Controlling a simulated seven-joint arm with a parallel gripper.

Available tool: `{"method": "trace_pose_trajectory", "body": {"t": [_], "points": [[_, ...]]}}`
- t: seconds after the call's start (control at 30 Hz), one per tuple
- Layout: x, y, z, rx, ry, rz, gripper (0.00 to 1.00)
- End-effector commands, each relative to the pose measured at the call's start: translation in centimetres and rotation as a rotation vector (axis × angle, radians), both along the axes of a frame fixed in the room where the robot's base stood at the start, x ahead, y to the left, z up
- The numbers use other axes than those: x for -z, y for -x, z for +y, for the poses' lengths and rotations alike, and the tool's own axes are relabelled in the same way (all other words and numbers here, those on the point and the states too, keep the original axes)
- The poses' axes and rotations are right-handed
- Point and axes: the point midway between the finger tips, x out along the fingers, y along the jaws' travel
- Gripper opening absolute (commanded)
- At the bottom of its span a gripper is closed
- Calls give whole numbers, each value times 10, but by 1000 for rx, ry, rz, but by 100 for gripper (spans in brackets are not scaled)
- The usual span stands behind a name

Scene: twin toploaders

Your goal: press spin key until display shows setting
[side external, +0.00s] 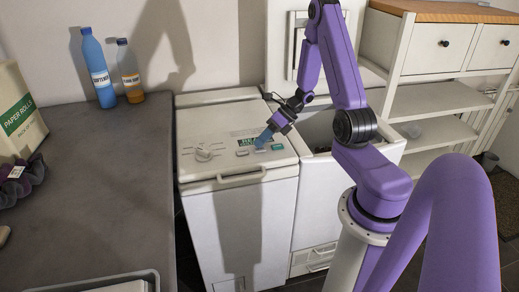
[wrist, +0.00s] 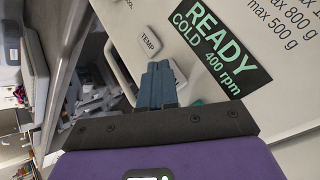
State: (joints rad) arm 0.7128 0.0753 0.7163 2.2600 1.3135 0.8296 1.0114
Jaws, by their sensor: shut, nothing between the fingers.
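The left toploader (side external: 240,185) has a white top panel with a dial (side external: 204,152), a dark display (side external: 247,140) and several keys. In the wrist view the display (wrist: 210,45) reads READY, COLD, 400 rpm. A pale key marked TEMP (wrist: 148,40) lies just beyond my fingertips. Another pale key (wrist: 116,66) is partly hidden behind my fingers, and I cannot read a label on it. My gripper (side external: 259,145), with blue fingers, is shut and empty, pointing down over the keys. It also shows in the wrist view (wrist: 160,66). I cannot tell whether the fingertips touch a key.
A teal key (side external: 277,147) sits at the panel's right. A handle (side external: 241,177) runs along the front edge. A second toploader (side external: 345,165) stands open on the right. A grey counter (side external: 95,190) on the left holds a blue bottle (side external: 99,72) and an orange bottle (side external: 130,75).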

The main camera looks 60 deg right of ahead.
Motion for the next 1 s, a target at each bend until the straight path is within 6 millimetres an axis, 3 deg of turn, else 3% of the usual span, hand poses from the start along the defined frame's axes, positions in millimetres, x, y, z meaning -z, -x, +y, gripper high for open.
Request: {"method": "trace_pose_trajectory", "body": {"t": [0.6,1.0], "points": [[-14,0,0,0,1,-1,0],[-47,0,-1,0,3,-3,0]]}}
